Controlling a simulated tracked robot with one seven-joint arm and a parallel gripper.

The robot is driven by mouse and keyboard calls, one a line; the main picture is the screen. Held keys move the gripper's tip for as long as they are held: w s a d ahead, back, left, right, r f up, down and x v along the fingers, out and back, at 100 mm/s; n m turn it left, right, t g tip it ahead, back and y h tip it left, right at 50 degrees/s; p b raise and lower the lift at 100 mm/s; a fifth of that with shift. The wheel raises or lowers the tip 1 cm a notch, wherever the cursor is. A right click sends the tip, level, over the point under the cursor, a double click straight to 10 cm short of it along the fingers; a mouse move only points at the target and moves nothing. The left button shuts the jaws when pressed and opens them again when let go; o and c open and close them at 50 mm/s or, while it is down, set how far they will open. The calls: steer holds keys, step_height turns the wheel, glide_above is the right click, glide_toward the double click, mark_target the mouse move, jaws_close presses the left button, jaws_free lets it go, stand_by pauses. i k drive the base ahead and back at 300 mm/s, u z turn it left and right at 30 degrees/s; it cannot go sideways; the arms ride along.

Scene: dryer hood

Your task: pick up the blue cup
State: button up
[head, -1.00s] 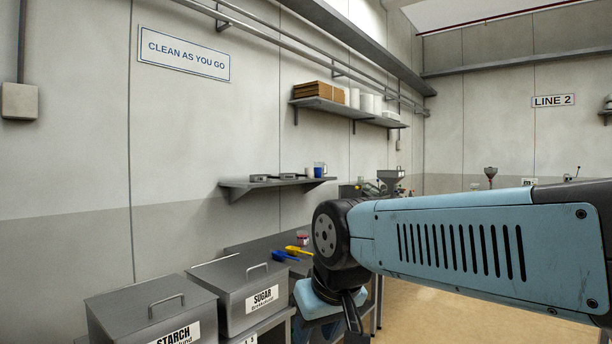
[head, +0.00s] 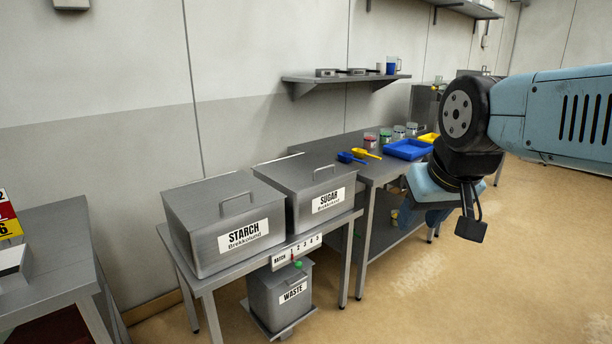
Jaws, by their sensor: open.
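A blue cup-like vessel with a handle and a pale upper part (head: 391,66) stands upright at the right end of the wall shelf, in the head view. It is small in the picture, and I cannot tell whether it is a cup or a jug. My gripper (head: 430,208) hangs at the end of my light-blue arm on the right, in front of the workbench. It is below and to the right of the vessel, well apart from it. It is open and nothing shows in it; its fingers are hard to make out.
The wall shelf (head: 345,78) also holds flat metal pans. The workbench (head: 336,146) carries blue and yellow scoops, a blue tray (head: 408,150) and several small tubs. Starch (head: 225,222) and sugar (head: 306,188) bins stand front left, with a waste bin below. Floor at right is clear.

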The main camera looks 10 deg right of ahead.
mark_target(390, 68)
steer(key=z, duration=0.55)
steer(key=i, duration=1.1)
steer(key=z, duration=1)
steer(key=i, duration=2.25)
steer(key=u, duration=0.5)
steer(key=i, duration=1.2)
steer(key=u, duration=0.7)
steer(key=i, duration=0.55)
steer(key=u, duration=0.25)
steer(key=k, duration=0.95)
steer(key=u, duration=0.2)
steer(key=i, duration=0.45)
steer(key=z, duration=0.05)
